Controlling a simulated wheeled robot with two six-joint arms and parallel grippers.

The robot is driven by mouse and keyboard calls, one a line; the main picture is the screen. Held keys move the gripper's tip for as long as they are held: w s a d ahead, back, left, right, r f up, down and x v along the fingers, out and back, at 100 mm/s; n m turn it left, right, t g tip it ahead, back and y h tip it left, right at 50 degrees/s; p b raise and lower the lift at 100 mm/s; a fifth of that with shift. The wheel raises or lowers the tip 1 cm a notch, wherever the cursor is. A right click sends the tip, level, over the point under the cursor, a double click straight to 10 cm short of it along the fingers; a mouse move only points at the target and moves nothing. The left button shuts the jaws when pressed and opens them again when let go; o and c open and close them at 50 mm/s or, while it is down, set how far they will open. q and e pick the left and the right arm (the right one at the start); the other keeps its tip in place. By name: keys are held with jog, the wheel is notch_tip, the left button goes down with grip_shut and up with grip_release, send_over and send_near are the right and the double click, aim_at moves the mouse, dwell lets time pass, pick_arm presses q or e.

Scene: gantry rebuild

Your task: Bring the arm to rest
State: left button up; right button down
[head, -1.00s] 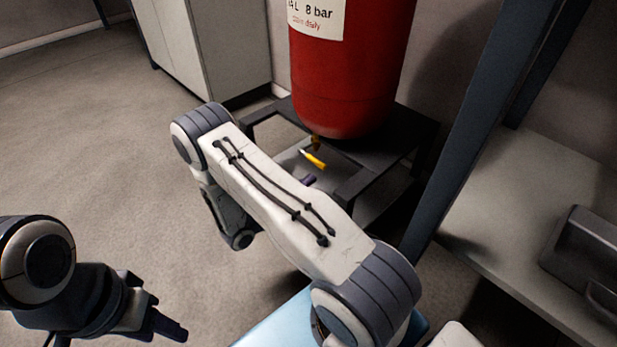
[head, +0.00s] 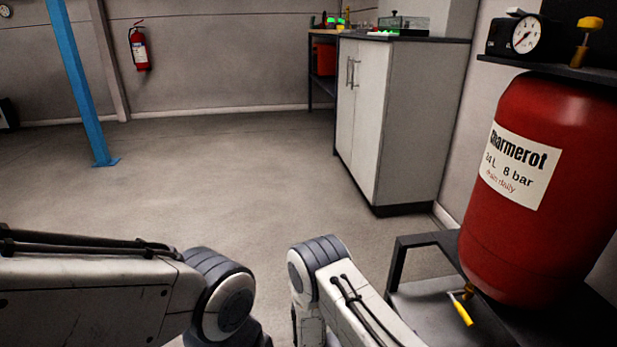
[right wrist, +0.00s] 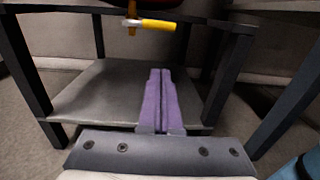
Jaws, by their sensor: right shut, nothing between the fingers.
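My right arm (head: 350,300) comes up from the bottom of the head view, its elbow beside the black tank stand. My right gripper (right wrist: 160,98) shows in the right wrist view with its two purple fingers together and nothing between them. It points toward the stand's lower shelf (right wrist: 95,90), below the yellow drain valve handle (right wrist: 158,25). Whether the fingers are over the shelf or short of it I cannot tell. My left arm (head: 90,290) lies across the lower left of the head view. Its gripper is outside the picture.
The red tank (head: 535,235) stands on the black stand (head: 412,242) at right, its yellow drain handle (head: 461,311) sticking out in front. A grey cabinet (head: 410,120) stands behind. A blue post (head: 78,80) rises at left. The middle floor is clear.

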jog(key=s+a+r+m+y+p, duration=0.45)
jog(key=s+a+r+y, duration=0.2)
jog(key=r, duration=0.55)
jog(key=s+a+r+m+y+p, duration=0.3)
jog(key=s+a+r+y+p, duration=0.4)
jog(key=r, duration=0.6)
jog(key=s+a+r+m+y+p, duration=0.4)
jog(key=s+a+r+y, duration=0.3)
jog(key=r, duration=0.5)
notch_tip(320, 180, up, 37)
jog(key=w+a+g+h+p, duration=0.1)
jog(key=p, duration=3.6)
jog(key=shift+h, duration=0.25)
jog(key=shift+s, duration=0.1)
